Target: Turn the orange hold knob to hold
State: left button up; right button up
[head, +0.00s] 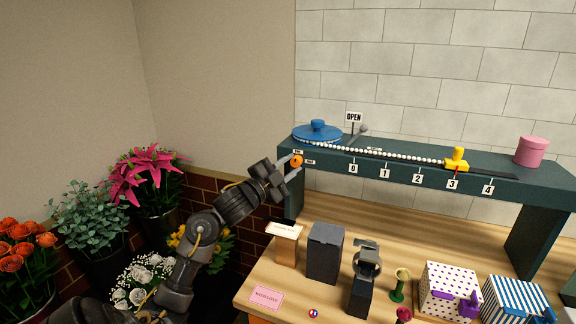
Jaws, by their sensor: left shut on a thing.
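The orange hold knob (297,161) sits on the front face of the dark green shelf (400,172), near its left end. Small labels lie beside it, too small to read. My left gripper (292,163) reaches in from the left, and its fingers are shut on the orange knob. The fingers partly cover the knob, so I cannot tell which way it is turned. My right gripper is not in view.
On the shelf stand a blue round lid (318,134), an OPEN sign (354,117), a white bead string (390,154), a yellow slider (456,160) near 3 and a pink canister (531,151). Boxes, including a dark one (325,252), crowd the wooden table below. Flowers (150,180) stand left.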

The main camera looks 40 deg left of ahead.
pick_arm(q)
jog(key=m+g+p, duration=0.1)
jog(key=m, duration=0.1)
jog(key=r+m+g+p, duration=0.1)
jog(key=m, duration=0.2)
jog(key=shift+g+h, duration=0.3)
jog(key=shift+h, duration=0.1)
jog(key=m, duration=0.1)
jog(key=m+g+p, duration=0.1)
jog(key=m+p, duration=0.1)
jog(key=m, duration=0.1)
jog(key=shift+r+g+y, duration=0.25)
jog(key=shift+g+y, duration=0.05)
jog(key=shift+y, duration=0.1)
jog(key=m+g+y+p, duration=0.1)
jog(key=m+p, duration=0.1)
jog(key=m, duration=0.1)
jog(key=shift+d+r+g, duration=0.1)
jog(key=shift+d+g, duration=0.05)
jog(key=shift+g, duration=0.15)
jog(key=shift+m+g+y+p, duration=0.3)
jog(key=shift+m+y+p, duration=0.1)
jog(key=shift+m+p, duration=0.4)
jog(key=shift+d+f, duration=0.1)
jog(key=shift+f, duration=0.15)
jog(key=o, duration=1)
jog(key=shift+w, duration=0.1)
jog(key=shift+c, duration=0.2)
jog(key=shift+r, duration=0.1)
